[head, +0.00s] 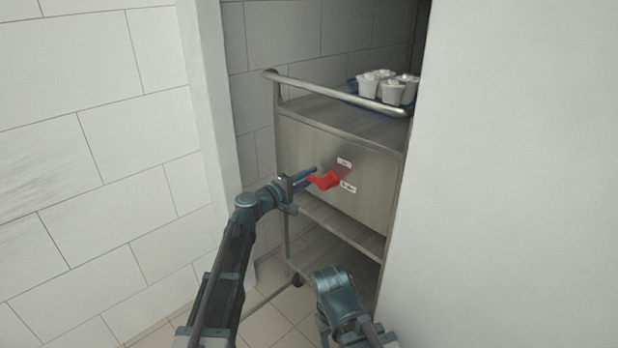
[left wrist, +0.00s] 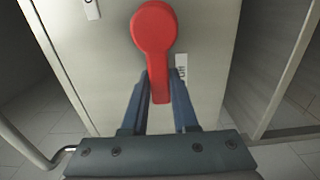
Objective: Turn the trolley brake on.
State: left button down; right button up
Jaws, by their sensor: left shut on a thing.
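The trolley (head: 345,160) stands in a recess, with a metal panel on its upper front. A red brake lever (head: 326,180) is mounted on that panel and points left toward my gripper. Two small white labels sit by it, an upper one (head: 344,162) and a lower one (head: 348,187); their text is too small to read surely. My left gripper (head: 311,179) is shut on the lever's narrow end. In the left wrist view the red lever (left wrist: 154,40) has its round hub away from me and its handle between the two fingers. My right gripper is not visible; only part of that arm shows.
Several white cups (head: 388,86) stand on a blue tray (head: 352,86) on the trolley top, behind a metal rail (head: 330,90). White walls close in left and right of the recess. The trolley has open lower shelves (head: 345,222).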

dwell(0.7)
